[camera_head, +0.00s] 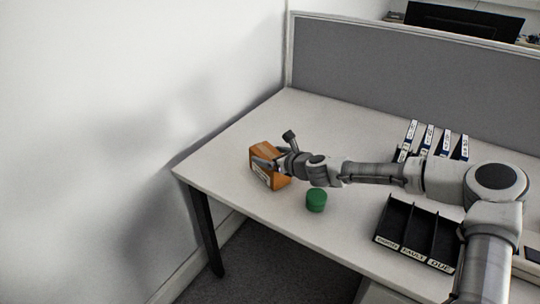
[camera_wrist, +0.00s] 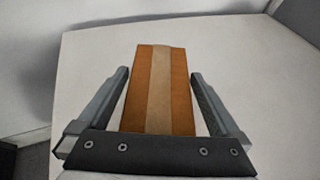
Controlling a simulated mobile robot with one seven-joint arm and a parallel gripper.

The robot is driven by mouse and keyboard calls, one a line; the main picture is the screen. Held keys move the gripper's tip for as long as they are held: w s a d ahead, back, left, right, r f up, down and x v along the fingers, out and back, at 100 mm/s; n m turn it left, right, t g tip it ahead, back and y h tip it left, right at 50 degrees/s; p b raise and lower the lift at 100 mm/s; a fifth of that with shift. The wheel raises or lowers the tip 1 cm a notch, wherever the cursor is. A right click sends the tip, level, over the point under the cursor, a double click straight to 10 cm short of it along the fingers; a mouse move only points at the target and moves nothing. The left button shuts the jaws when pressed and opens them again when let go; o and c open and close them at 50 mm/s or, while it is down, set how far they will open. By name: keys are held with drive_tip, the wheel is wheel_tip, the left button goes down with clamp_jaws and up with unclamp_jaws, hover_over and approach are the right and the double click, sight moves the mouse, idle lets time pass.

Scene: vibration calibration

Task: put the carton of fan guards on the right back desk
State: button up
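An orange-brown carton (camera_head: 271,178) with a pale label on its side stands near the left end of the white desk (camera_head: 230,150). In the wrist view the carton (camera_wrist: 158,90) shows a lighter tape strip along its top. My gripper (camera_head: 266,163) is at the carton, and in the wrist view its two fingers (camera_wrist: 160,85) stand on either side of it. Narrow gaps show between the fingers and the carton, so the gripper looks open around it. The carton appears to rest on the desk.
A green round container (camera_head: 316,200) stands right of the carton. A black sorter tray (camera_head: 405,232) with labelled compartments is at the front right. Several binders (camera_head: 430,142) stand at the back right. A grey partition (camera_head: 400,75) closes the rear; another desk with a black monitor (camera_head: 463,20) lies beyond it.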

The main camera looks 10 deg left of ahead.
drive_tip(key=shift+r, duration=0.15)
drive_tip(key=shift+s+d+r, duration=0.1)
drive_tip(key=shift+d, duration=0.1)
drive_tip(key=p+v, duration=0.2)
drive_tip(key=v, duration=0.9)
drive_tip(key=shift+s+d, duration=0.2)
drive_tip(key=shift+d, duration=0.05)
